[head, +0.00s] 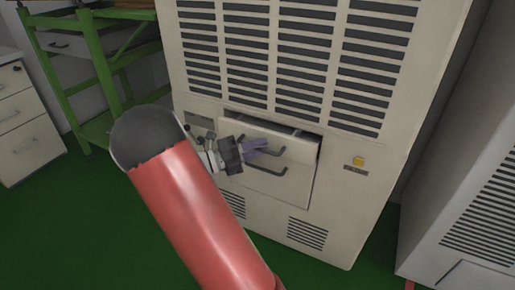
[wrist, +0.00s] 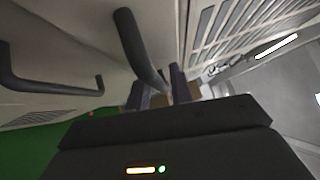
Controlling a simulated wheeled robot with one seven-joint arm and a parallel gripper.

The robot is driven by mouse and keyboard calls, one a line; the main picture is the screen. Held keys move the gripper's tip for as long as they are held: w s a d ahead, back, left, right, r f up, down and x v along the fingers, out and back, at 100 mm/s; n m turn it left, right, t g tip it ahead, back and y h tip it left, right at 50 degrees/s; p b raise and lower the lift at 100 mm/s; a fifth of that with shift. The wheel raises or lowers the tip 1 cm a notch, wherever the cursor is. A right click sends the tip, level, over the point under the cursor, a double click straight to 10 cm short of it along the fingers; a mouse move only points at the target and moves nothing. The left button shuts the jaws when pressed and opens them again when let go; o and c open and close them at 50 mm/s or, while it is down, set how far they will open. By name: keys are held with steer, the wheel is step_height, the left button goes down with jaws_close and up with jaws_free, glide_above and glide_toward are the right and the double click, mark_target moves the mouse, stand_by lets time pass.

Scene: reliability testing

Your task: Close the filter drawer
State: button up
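The filter drawer (head: 296,149) is the upper drawer in the front of a tall beige cabinet. It stands partly pulled out, with a dark gap along its top edge. Its dark bar handle (wrist: 140,45) crosses the upper middle of the wrist view; in the head view my gripper partly hides it. My gripper (head: 262,147) is at the drawer front, its purple fingers pointing right across it. In the wrist view the two fingers (wrist: 158,92) are apart, with the handle's near end between or just in front of them; I cannot tell whether they touch.
A lower panel with a dark handle (head: 268,169) sits just below the drawer. The cabinet (head: 345,225) has vents above and below. A green rack (head: 95,75) and white drawers (head: 25,135) stand left, a grey unit (head: 465,205) right. Green floor is clear at lower left.

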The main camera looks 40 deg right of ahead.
jaws_close()
steer(key=shift+d+r+p, duration=0.15)
steer(key=shift+d+p, duration=0.1)
steer(key=shift+p, duration=0.1)
steer(key=d+p, duration=0.1)
steer(key=w+d+p, duration=0.1)
steer(key=d, duration=0.1)
steer(key=shift+w, duration=0.2)
steer(key=shift+o, duration=0.7)
jaws_free()
steer(key=shift+w+d, duration=0.1)
steer(key=shift+o, duration=0.8)
steer(key=shift+f, duration=0.2)
